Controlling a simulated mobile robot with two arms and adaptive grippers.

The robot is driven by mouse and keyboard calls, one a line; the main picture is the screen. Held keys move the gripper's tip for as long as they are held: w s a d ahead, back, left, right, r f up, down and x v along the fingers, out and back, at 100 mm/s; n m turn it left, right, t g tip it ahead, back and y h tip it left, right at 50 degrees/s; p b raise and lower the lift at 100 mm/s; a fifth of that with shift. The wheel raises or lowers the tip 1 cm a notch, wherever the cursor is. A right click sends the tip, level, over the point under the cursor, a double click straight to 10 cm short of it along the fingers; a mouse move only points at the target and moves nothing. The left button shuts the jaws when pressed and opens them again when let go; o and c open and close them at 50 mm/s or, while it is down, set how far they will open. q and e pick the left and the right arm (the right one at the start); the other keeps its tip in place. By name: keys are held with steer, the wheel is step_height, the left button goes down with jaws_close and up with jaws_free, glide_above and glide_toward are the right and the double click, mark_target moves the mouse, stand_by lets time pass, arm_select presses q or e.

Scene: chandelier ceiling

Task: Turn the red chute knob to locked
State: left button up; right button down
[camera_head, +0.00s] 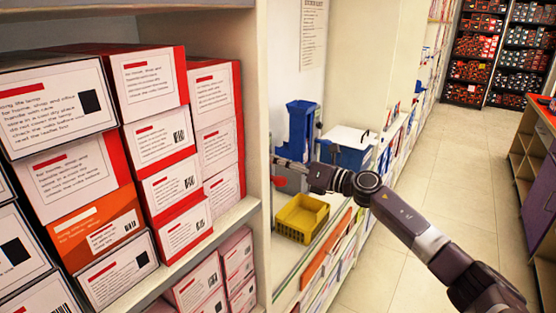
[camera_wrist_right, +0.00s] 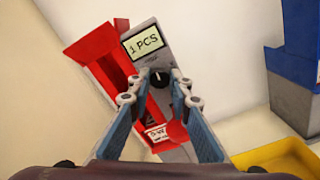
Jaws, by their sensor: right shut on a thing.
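In the right wrist view a grey dispenser unit (camera_wrist_right: 151,48) on the wall has a display reading "1 PCS". A red chute (camera_wrist_right: 104,52) runs alongside it, tilted in this view. A small dark knob (camera_wrist_right: 158,79) with a light mark sits below the display. My right gripper (camera_wrist_right: 158,84) has its fingertips on both sides of the knob and is shut on it. In the head view my right gripper (camera_head: 287,166) reaches left to the wall beside the shelf edge, and a small red part (camera_head: 280,182) shows beneath it. The knob is too small to see there. My left gripper is not in view.
A yellow bin (camera_head: 302,217) stands on the ledge below the gripper. Blue bins (camera_head: 300,127) stand behind it. A shelf of red and white boxes (camera_head: 150,85) fills the left. The tiled aisle (camera_head: 455,150) at right is clear.

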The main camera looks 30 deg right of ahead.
steer(key=m+p, duration=0.2)
steer(key=m, duration=0.2)
steer(key=shift+d+r+p, duration=0.1)
steer(key=shift+r+p, duration=0.1)
steer(key=shift+p, duration=0.1)
steer(key=m+p, duration=0.2)
steer(key=m, duration=0.2)
steer(key=m+p, duration=0.3)
steer(key=m, duration=0.1)
steer(key=shift+f+m+p, duration=0.15)
steer(key=shift+m+p, duration=0.4)
steer(key=shift+m, duration=0.55)
steer(key=shift+f+m+p, duration=0.1)
steer(key=shift+m+p, duration=0.4)
steer(key=shift+m, duration=0.6)
steer(key=c, duration=1.8)
jaws_free()
steer(key=shift+o, duration=0.2)
steer(key=v, duration=1.2)
